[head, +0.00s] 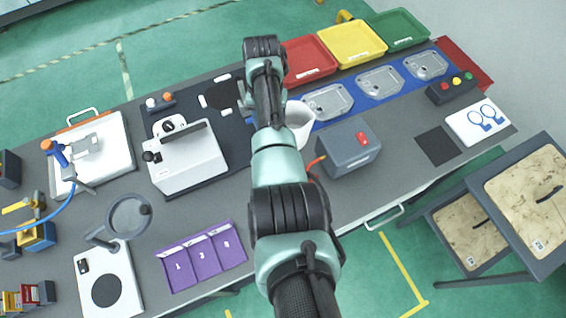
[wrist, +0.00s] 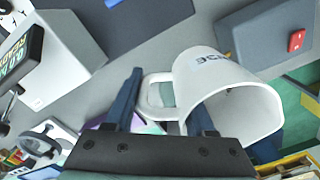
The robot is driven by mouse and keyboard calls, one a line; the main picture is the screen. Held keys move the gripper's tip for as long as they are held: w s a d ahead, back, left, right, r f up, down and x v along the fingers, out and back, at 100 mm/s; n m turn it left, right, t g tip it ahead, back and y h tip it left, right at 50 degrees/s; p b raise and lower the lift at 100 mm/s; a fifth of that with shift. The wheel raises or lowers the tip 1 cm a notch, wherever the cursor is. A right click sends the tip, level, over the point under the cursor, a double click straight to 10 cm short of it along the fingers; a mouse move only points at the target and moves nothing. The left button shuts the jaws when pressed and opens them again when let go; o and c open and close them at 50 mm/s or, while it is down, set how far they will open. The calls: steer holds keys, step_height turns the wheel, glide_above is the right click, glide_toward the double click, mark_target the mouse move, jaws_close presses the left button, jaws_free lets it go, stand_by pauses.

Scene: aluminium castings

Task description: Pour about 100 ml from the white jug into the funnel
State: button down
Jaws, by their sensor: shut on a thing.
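The white jug (head: 299,128) is near the middle of the table in the head view, partly hidden behind my arm. In the wrist view the jug (wrist: 225,88) has dark lettering on its side, and its open mouth faces the lower right. My gripper (wrist: 166,105) is shut on the jug's handle, which lies between the two dark blue fingers. The head view shows the mouth turned upward. I cannot tell whether the jug's base touches the table, nor what is inside. I cannot make out a funnel for certain in either view.
A grey box (head: 347,150) with a red button stands just right of the jug. Silver castings (head: 379,88) lie on a blue mat behind it. A white machine (head: 188,157) stands to the left. A round ring on an arm (head: 129,217) and purple trays (head: 203,260) are nearer the front.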

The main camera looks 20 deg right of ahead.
steer(key=shift+w+f, duration=0.1)
steer(key=shift+w, duration=0.05)
steer(key=shift+s+r, duration=0.2)
steer(key=p, duration=0.2)
steer(key=r+t+p, duration=0.1)
steer(key=p, duration=0.2)
steer(key=shift+s+a+h, duration=0.2)
steer(key=shift+h, duration=0.1)
steer(key=shift+s+a+r+t+h+p, duration=0.3)
steer(key=shift+s+r+t+h+p, duration=0.2)
steer(key=shift+r+t+h+p, duration=0.7)
steer(key=shift+s+a+r+t+h+p, duration=0.25)
steer(key=shift+s+t+h+p, duration=0.45)
steer(key=shift+t, duration=0.95)
steer(key=shift+s+a+r+t+h+p, duration=0.35)
steer(key=shift+r+t+h+p, duration=0.3)
steer(key=shift+t+p, duration=0.7)
steer(key=shift+r+t+b, duration=0.25)
steer(key=shift+t+b, duration=0.05)
steer(key=shift+b, duration=0.3)
